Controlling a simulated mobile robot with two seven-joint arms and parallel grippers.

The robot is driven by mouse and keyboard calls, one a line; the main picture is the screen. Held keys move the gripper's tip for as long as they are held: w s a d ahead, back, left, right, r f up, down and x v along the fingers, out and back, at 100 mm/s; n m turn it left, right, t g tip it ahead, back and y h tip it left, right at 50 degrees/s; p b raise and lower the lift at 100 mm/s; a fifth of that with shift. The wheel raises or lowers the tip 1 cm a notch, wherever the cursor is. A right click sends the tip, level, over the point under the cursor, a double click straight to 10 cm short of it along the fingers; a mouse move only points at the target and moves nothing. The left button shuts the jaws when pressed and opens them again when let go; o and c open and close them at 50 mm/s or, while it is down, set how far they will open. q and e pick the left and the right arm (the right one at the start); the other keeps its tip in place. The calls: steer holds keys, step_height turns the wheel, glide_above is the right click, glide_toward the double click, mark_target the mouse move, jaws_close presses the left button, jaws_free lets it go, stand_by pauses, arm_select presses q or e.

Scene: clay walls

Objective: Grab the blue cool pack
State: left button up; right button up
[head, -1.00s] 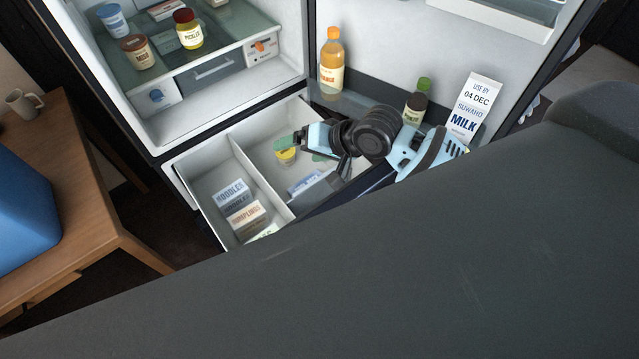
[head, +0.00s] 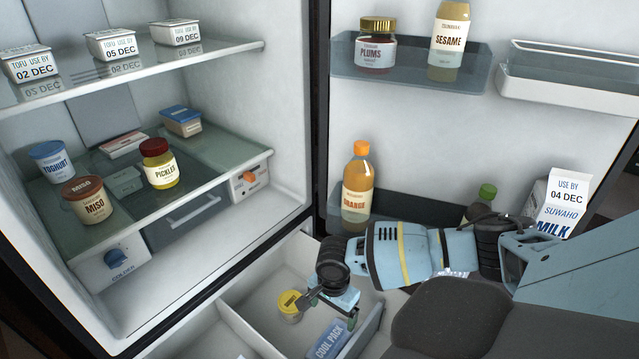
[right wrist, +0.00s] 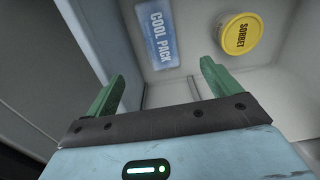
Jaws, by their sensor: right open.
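The blue cool pack (head: 327,341) lies in the right part of the open lower drawer (head: 262,314), its label facing up. In the right wrist view the cool pack (right wrist: 159,36) shows beyond the gripper, ahead of the gap between the fingers. My right gripper (head: 322,304) reaches down over the drawer, above and apart from the cool pack. In the right wrist view its two green fingers (right wrist: 160,86) are spread, with nothing between them. My left gripper is not in view.
A yellow-lidded sorbet tub (head: 290,304) stands close to my right gripper; its lid (right wrist: 240,36) shows right of the cool pack. A drawer divider lies left. Fridge door shelves hold an orange bottle (head: 357,184) and a milk carton (head: 556,205) near my arm.

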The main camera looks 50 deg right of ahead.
steer(key=b, duration=0.3)
glide_above(331, 342)
step_height(331, 342, down, 9)
steer(key=shift+a+f, duration=0.1)
steer(key=shift+f, duration=0.45)
step_height(331, 342, down, 5)
steer(key=shift+r+b, duration=0.1)
steer(key=shift+b, duration=0.65)
steer(key=shift+f, duration=0.3)
steer(key=c, duration=1.3)
steer(key=shift+o, duration=0.2)
